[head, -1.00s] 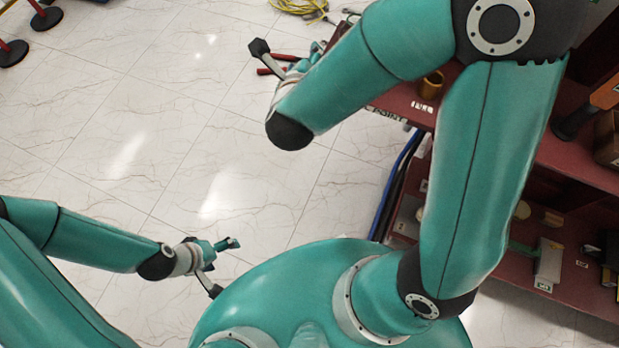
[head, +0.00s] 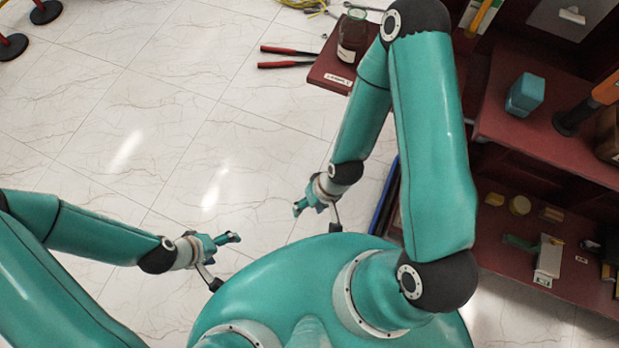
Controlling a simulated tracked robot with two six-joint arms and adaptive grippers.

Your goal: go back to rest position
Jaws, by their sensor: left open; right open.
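My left gripper (head: 222,260) is at the lower left in the head view, in front of my teal body over the white floor. It is open and empty. My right gripper (head: 318,218) hangs near the middle, just above my body and left of the shelf. It is open and empty. Neither gripper touches any object. My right upper arm hides part of the shelf behind it.
A dark red shelf (head: 535,135) fills the right side, with a blue-green block (head: 525,95) on it. A brown jar (head: 352,38) stands on the top left corner, near red-handled pliers (head: 290,57).

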